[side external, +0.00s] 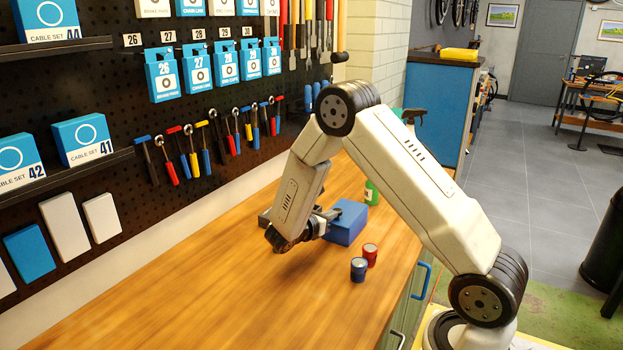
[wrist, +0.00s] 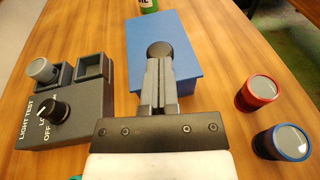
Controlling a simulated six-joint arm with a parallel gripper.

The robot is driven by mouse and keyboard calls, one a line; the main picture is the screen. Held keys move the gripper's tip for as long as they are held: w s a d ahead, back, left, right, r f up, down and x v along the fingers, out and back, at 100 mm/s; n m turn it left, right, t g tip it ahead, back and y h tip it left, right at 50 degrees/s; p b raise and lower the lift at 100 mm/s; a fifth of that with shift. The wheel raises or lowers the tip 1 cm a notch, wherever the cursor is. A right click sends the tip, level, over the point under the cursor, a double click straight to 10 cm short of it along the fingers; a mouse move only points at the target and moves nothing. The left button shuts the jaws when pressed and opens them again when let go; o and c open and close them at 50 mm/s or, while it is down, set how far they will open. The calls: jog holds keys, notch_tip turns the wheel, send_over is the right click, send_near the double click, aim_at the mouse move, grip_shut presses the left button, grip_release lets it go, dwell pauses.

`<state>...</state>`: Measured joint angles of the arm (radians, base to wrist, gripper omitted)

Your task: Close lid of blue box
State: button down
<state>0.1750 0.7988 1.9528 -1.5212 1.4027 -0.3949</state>
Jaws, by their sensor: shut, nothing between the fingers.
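The blue box (side external: 347,223) stands on the wooden bench, just right of my gripper (side external: 328,216) in the side view. In the wrist view the blue box (wrist: 185,40) shows a flat blue top that looks level and shut, with no visible gap. My gripper (wrist: 158,65) is shut and empty. Its fingers reach over the box's near left part. A dark round knob-like shape (wrist: 160,49) shows at the fingertips; whether they touch it I cannot tell. The fingers hide part of the box's near side.
A grey light-test unit (wrist: 90,112) with a black dial and sockets stands left of the box; a grey-capped cylinder (wrist: 43,70) sits in one. Red (wrist: 257,93) and blue (wrist: 282,142) cylinders stand to the right. A green item (side external: 371,192) is behind. The front bench is clear.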

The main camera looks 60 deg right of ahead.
jog(key=shift+x, duration=0.85)
jog(key=shift+w+r, duration=0.1)
jog(key=shift+r, duration=0.1)
jog(key=v, duration=1.4)
jog(key=shift+a, duration=0.2)
